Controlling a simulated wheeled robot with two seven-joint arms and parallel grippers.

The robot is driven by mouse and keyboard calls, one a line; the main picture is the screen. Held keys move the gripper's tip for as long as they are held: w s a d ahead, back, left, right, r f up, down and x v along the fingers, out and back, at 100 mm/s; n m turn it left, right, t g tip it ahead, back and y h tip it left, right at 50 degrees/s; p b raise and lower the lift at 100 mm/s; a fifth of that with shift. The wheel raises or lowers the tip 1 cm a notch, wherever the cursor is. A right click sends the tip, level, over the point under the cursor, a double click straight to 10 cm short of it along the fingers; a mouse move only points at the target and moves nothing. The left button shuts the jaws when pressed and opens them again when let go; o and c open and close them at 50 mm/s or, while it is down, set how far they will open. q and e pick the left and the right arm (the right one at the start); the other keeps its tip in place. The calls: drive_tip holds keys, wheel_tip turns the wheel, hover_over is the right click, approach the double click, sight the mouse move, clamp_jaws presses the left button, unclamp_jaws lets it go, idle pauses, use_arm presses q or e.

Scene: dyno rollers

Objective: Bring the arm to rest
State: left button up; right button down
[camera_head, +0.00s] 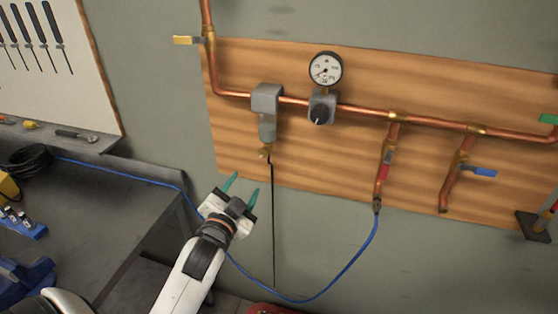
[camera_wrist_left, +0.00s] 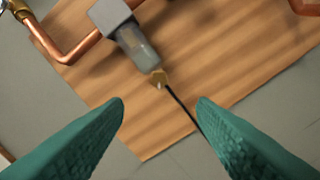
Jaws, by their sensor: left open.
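My left arm comes in from the lower left in the head view. Its gripper (camera_head: 243,184) is open, with two green fingers apart and nothing between them. It is in front of the wall, below and left of the grey filter unit (camera_head: 267,118) on the copper pipe. In the left wrist view the open fingers (camera_wrist_left: 160,112) frame the brass drain fitting (camera_wrist_left: 158,78) under the filter bowl (camera_wrist_left: 138,50). The fitting appears beyond the fingertips, apart from them. A thin black line hangs down from it. My right gripper is not in view.
The wooden board (camera_head: 360,72) carries a copper pipe (camera_head: 355,106), a gauge (camera_head: 325,70) and valves. A blue hose (camera_head: 345,272) loops below, passing behind my left arm. A grey workbench (camera_head: 90,205) with tools stands at the left.

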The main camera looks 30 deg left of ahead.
use_arm(q)
drive_tip(key=shift+f, duration=0.1)
drive_tip(key=s+d+f+g+h+b, duration=0.1)
drive_tip(key=s+d+f+g, duration=0.15)
drive_tip(key=f, duration=1.15)
drive_tip(key=s+d+f+n+g+h+b, duration=0.1)
drive_tip(key=f+g, duration=0.2)
drive_tip(key=f, duration=1)
drive_tip(key=s+d+f+g+h+b, duration=0.1)
drive_tip(key=s+d+f+g, duration=0.1)
drive_tip(key=f, duration=1.2)
drive_tip(key=s+d+f+g+h+b, duration=0.1)
drive_tip(key=s+d+f+g, duration=0.15)
drive_tip(key=s+f, duration=0.65)
drive_tip(key=s+d+f+g+b, duration=0.1)
drive_tip(key=s+d+f+g, duration=0.15)
drive_tip(key=s+f, duration=0.6)
drive_tip(key=s+f+n+g+b, duration=0.1)
drive_tip(key=s+f+g, duration=0.3)
drive_tip(key=s, duration=1.2)
wheel_tip(320, 180, down, 4)
drive_tip(key=shift+s+d+f, duration=0.1)
drive_tip(key=shift+s+d, duration=0.15)
drive_tip(key=shift+d, duration=0.05)
